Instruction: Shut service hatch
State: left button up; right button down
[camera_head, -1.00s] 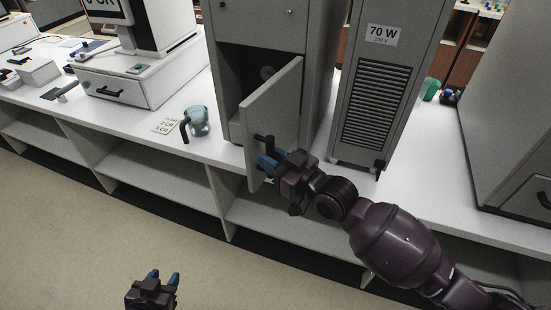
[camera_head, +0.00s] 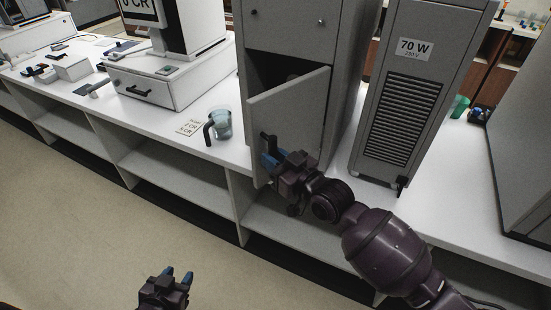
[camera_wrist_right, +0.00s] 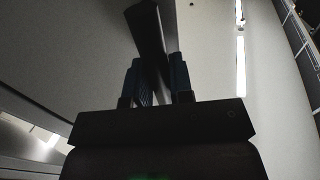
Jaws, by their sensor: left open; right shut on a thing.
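The service hatch (camera_head: 303,112) is a grey door on the front of a tall grey cabinet (camera_head: 292,40). It stands partly open, with a dark gap at its upper left. Its black handle (camera_head: 267,142) is on the left part of the door. My right gripper (camera_head: 272,157) is shut on this handle. In the right wrist view the dark handle (camera_wrist_right: 146,38) runs up between the blue fingertips, beside the grey door face. My left gripper (camera_head: 178,276) is open and empty, low over the floor and away from the counter.
A glass jug (camera_head: 222,124) with a dark handle stands on the white counter left of the hatch, by a price card (camera_head: 188,128). A grey "70 W" unit (camera_head: 409,100) stands to the right. A till drawer (camera_head: 160,88) is at the left.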

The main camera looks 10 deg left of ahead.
aim_at(261, 150)
jog(key=shift+b+x, duration=0.85)
jog(key=shift+x, duration=1.9)
jog(key=c, duration=0.9)
grip_release()
jog(key=shift+s, duration=0.1)
jog(key=shift+s+d, duration=0.3)
jog(key=shift+d, duration=0.15)
jog(key=v, duration=0.9)
jog(key=shift+s+d, duration=0.2)
jog(key=shift+d, duration=0.05)
